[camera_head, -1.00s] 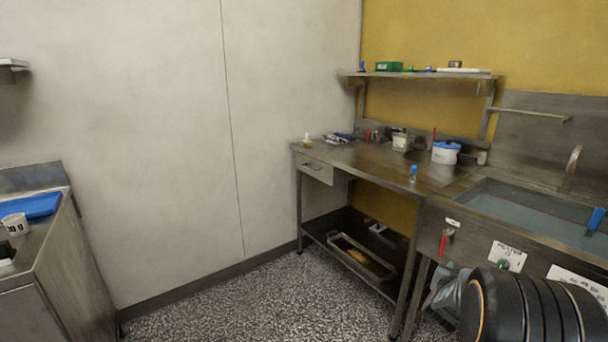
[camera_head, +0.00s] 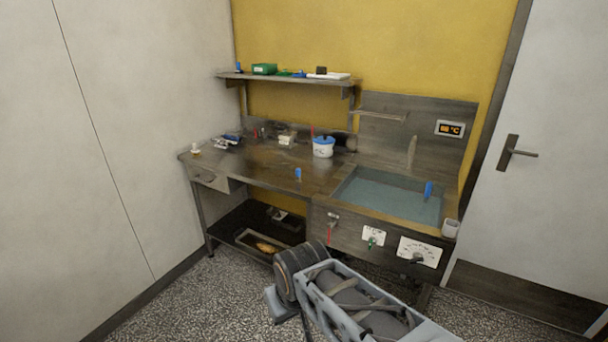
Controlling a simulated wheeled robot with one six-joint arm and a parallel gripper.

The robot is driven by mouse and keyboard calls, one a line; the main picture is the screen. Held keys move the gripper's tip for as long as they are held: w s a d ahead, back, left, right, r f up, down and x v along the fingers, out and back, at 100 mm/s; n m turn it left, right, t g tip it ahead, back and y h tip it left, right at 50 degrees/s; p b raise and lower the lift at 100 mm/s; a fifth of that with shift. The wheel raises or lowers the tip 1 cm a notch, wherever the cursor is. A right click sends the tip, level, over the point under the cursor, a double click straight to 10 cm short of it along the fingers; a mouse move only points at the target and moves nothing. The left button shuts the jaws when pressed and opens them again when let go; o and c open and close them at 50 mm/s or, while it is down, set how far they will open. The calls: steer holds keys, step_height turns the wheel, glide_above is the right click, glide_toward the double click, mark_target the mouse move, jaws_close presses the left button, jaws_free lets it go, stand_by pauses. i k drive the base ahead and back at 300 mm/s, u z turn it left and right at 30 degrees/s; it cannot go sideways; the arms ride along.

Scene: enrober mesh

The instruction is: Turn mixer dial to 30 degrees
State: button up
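A steel sink unit stands at the right, with controls on its front panel. A white plate with a scale and a dark knob, a dial (camera_head: 418,252), sits at the right of that panel. To its left is a smaller white plate with a green knob (camera_head: 373,239). I cannot read the labels, so I cannot tell for sure which is the mixer dial or its angle. Parts of my arm show at the bottom centre, in front of and below the panel, apart from both knobs in the picture. I cannot make out my gripper's fingers.
A red-handled lever (camera_head: 331,230) is on the panel's left. The basin (camera_head: 385,196) holds bluish liquid and a blue item. A steel table (camera_head: 255,165) with a white pot (camera_head: 323,149) adjoins it. A door (camera_head: 550,150) is at the right. Speckled floor is clear at left.

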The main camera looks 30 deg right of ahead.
mark_target(417, 258)
steer(key=z, duration=1.55)
